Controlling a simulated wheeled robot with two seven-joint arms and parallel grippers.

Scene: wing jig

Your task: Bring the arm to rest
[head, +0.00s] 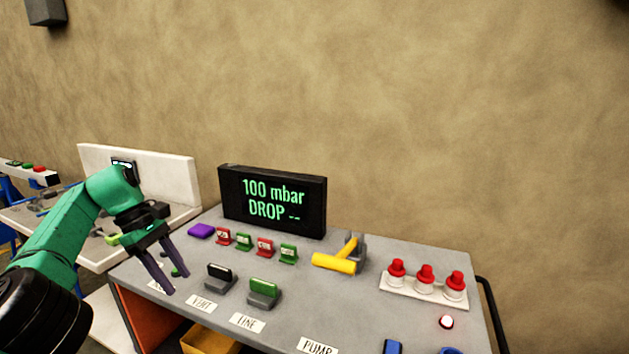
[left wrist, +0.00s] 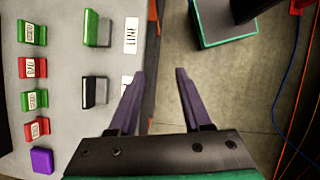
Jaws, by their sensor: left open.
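My left arm is green and comes in from the left in the head view. My left gripper (head: 165,273) has two dark purple fingers spread apart with nothing between them. It hangs over the left end of the grey panel table (head: 387,258) in the head view. My right gripper is in neither view.
A black display (head: 272,201) reads "100 mbar DROP --". Small red and green tags, a black switch (head: 219,277), a green switch (head: 264,292), a yellow handle (head: 335,263) and red-capped knobs (head: 425,275) stand on the table. A white-backed bench (head: 160,181) stands at left.

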